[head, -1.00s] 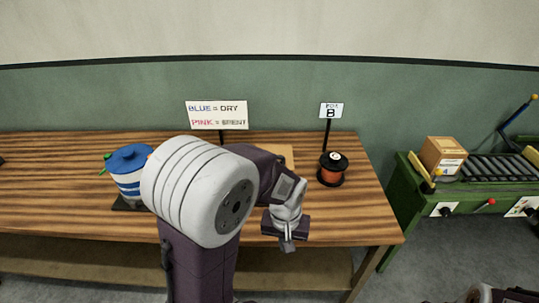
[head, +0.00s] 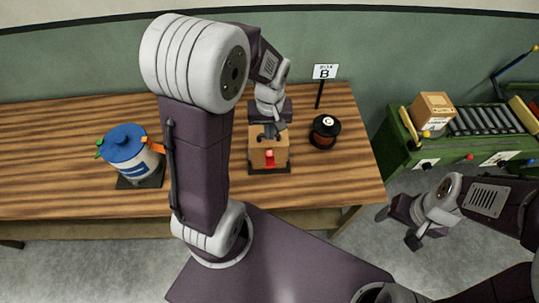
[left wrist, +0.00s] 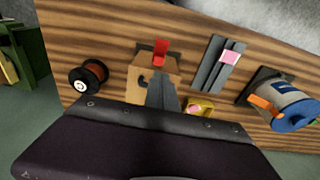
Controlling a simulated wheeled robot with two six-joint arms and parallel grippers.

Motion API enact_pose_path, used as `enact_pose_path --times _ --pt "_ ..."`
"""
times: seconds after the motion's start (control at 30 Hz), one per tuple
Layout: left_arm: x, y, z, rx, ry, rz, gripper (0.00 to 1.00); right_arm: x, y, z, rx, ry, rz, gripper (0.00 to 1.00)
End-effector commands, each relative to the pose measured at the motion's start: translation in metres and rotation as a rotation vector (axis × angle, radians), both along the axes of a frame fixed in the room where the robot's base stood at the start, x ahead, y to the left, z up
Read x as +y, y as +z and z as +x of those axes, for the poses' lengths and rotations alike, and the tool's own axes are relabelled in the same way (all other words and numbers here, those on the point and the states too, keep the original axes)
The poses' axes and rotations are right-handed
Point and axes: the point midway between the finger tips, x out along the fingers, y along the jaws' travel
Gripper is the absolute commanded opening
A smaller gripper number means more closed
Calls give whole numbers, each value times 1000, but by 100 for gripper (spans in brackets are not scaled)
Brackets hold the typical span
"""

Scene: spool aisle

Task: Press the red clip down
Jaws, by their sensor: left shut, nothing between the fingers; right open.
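The red clip (head: 269,158) stands on the front face of a tan block on a dark base (head: 270,170). It also shows in the left wrist view (left wrist: 160,50), upright against the block's edge. My left gripper (head: 269,131) is shut and empty, above the rear part of the block. Its grey fingers (left wrist: 163,92) cover part of the block in the left wrist view. The clip is apart from the fingers. My right gripper (head: 413,238) is open, low at the right, off the table and over the floor.
A dark spool with orange winding (head: 324,132) stands right of the block, before a "B" sign (head: 325,72). A blue-lidded canister (head: 128,150) stands left. The left wrist view shows a grey rail with a pink piece (left wrist: 229,57). A green roller bench (head: 407,150) stands right.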

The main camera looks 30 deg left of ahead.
Motion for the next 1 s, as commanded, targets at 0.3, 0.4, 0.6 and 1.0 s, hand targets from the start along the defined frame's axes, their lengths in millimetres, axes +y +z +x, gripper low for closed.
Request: enact_pose_path --times 0.3,0.4,0.6,1.0 --pt "2 -41 2 8 -2 0 0 0 5 0 0 0 0 68" --pt "3 -63 4 8 -1 0 0 0 7 0 0 0 0 68" --pt "4 -105 6 7 -2 0 0 0 9 0 0 0 0 68" --pt "-4 -136 -6 0 -1 -1 0 0 2 0 0 0 0 68"
